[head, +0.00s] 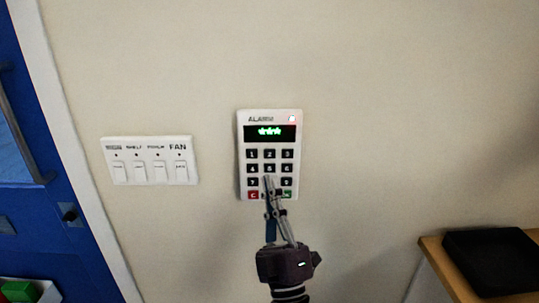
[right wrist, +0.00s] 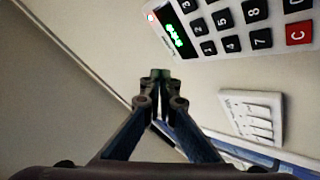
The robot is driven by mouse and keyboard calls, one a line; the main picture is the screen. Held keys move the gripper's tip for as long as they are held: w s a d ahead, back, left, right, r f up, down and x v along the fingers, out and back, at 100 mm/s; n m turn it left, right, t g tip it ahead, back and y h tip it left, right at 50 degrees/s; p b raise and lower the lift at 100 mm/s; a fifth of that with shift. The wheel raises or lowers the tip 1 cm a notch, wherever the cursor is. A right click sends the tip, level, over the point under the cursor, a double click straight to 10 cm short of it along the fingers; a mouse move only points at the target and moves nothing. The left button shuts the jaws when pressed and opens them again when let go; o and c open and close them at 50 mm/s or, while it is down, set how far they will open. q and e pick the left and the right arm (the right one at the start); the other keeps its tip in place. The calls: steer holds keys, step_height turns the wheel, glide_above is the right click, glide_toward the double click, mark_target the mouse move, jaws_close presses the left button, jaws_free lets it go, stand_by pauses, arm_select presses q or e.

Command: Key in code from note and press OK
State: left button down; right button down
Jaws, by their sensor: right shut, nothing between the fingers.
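A white alarm keypad (head: 241,150) is fixed to the wall in the middle of the head view. Its dark display shows green characters that look like a row of stars, and a small red light glows at its top right. It has black number keys, a red C key (head: 253,195) and a green key (head: 287,194) at the bottom. My right gripper (head: 268,180) is shut and empty, its tips in front of the lower keys; I cannot tell whether they touch. The keypad also shows in the right wrist view (right wrist: 213,65), beyond the shut fingers (right wrist: 160,76). No note is in view. My left gripper is not in view.
A white switch panel (head: 150,181) with several switches, one labelled FAN, is left of the keypad. A blue door (head: 60,150) stands at far left. A wooden table (head: 445,262) with a black tray (head: 490,262) is at lower right.

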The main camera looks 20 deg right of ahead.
mark_target(270, 154)
steer(key=shift+w+d+b, duration=0.4)
steer(key=shift+w, duration=0.95)
steer(key=shift+w+d+b, duration=0.35)
steer(key=shift+w, duration=1)
steer(key=shift+w+d+b, duration=0.4)
steer(key=shift+w, duration=0.95)
steer(key=shift+w+d, duration=0.15)
steer(key=shift+w, duration=0.25)
steer(key=shift+w+d, duration=0.1)
steer(key=shift+w, duration=0.2)
steer(key=shift+s, duration=0.15)
steer(key=shift+s+a+p, duration=0.2)
steer(key=shift+s+p, duration=0.2)
steer(key=shift+s, duration=0.25)
